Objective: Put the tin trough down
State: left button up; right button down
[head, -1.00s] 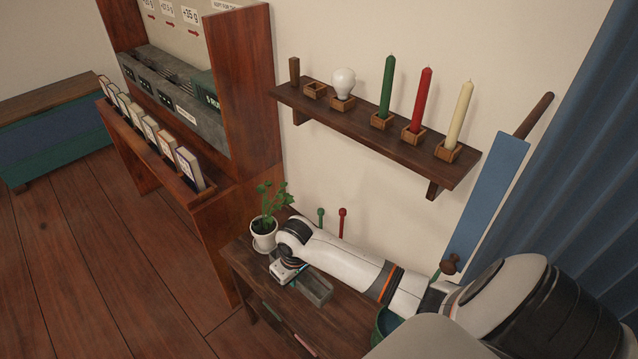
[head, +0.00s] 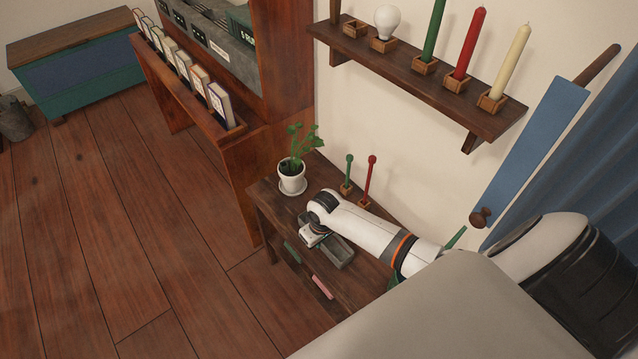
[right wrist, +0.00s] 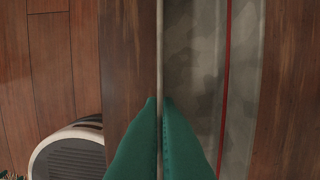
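The tin trough (head: 342,251) is a long grey metal tray at the small dark wooden table (head: 274,208). My right arm reaches over the table from the right, and my right gripper (head: 314,238) is at the trough's near left part. In the right wrist view the green fingers (right wrist: 160,108) are closed on the trough's thin side wall, with the grey inside of the trough (right wrist: 196,50) to the right and a red line along it. The trough looks level; I cannot tell whether its underside touches the tabletop. My left gripper is not in view.
A potted plant (head: 292,177) stands on the table's left end. Green (head: 348,172) and red (head: 369,178) pegs stand at its back. Above is a wall shelf (head: 400,72) with candles and a bulb. A bookcase (head: 285,70) stands left; the floor in front is clear.

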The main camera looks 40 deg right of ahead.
jog(key=shift+f, duration=0.1)
jog(key=c, duration=2.1)
grip_release()
jog(key=shift+f, duration=0.1)
jog(key=o, duration=0.4)
jog(key=r, duration=0.4)
jog(key=s+r+p, duration=0.1)
jog(key=r, duration=0.3)
jog(key=r+p, duration=0.1)
jog(key=r, duration=0.3)
jog(key=shift+s+r, duration=0.2)
